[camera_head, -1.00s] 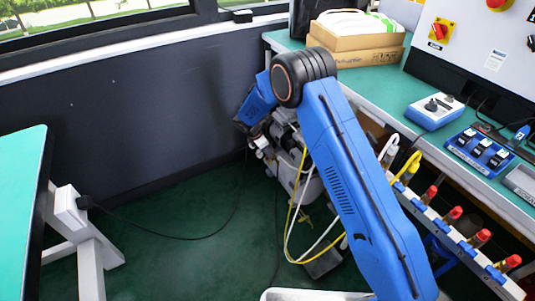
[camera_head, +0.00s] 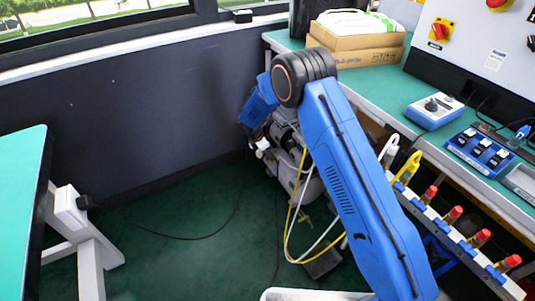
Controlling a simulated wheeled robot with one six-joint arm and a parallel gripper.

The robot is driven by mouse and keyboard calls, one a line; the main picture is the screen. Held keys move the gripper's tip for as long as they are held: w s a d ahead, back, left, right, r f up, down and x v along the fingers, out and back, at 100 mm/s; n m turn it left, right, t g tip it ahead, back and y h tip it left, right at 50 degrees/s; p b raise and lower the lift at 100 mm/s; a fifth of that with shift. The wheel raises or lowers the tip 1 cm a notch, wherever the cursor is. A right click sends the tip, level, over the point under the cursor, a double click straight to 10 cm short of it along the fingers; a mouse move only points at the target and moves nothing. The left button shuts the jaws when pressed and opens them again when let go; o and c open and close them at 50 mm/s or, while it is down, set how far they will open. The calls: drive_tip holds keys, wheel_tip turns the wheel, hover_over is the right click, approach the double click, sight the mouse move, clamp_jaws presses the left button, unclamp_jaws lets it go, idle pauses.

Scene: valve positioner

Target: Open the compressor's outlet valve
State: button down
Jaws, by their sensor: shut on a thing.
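The compressor (camera_head: 310,190) stands on the floor below the bench, partly hidden behind my blue arm. Its small white and grey fittings (camera_head: 262,146) show at its upper left, beside the dark wall. My arm reaches over the compressor, and its blue wrist (camera_head: 259,103) points down to these fittings. My gripper (camera_head: 252,134) shows only as a small dark patch below the wrist, shut on a small part at the fittings, where the outlet valve appears to be. The valve's handle and its angle are too small and too covered to make out.
Yellow and white hoses (camera_head: 290,225) hang in front of the compressor. The green bench (camera_head: 385,90) stands at right, with a rail of red-tipped fittings (camera_head: 453,214) along its front. A green table (camera_head: 22,215) stands at left. The floor (camera_head: 190,235) between is mostly clear, crossed by a black cable.

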drive_tip(key=shift+s+d+f+m+t+y, duration=0.1)
drive_tip(key=shift+s+f+m+t, duration=0.35)
drive_tip(key=shift+m+t, duration=1.55)
drive_tip(key=shift+s+d+f+m+t+y, duration=0.1)
drive_tip(key=shift+s+f+m+t, duration=0.3)
drive_tip(key=shift+m+t, duration=1.55)
drive_tip(key=shift+s+d+f+m+t+y, duration=0.1)
drive_tip(key=shift+s+f+m+t, duration=0.3)
drive_tip(key=shift+m+t, duration=1.55)
drive_tip(key=shift+s+r+m+g, duration=0.1)
drive_tip(key=shift+m+g, duration=0.2)
drive_tip(key=shift+m, duration=0.2)
drive_tip(key=c, duration=1.9)
unclamp_jaws()
drive_tip(key=shift+o, duration=0.2)
drive_tip(key=shift+a+r, duration=0.1)
drive_tip(key=v, duration=1.7)
drive_tip(key=shift+s, duration=0.15)
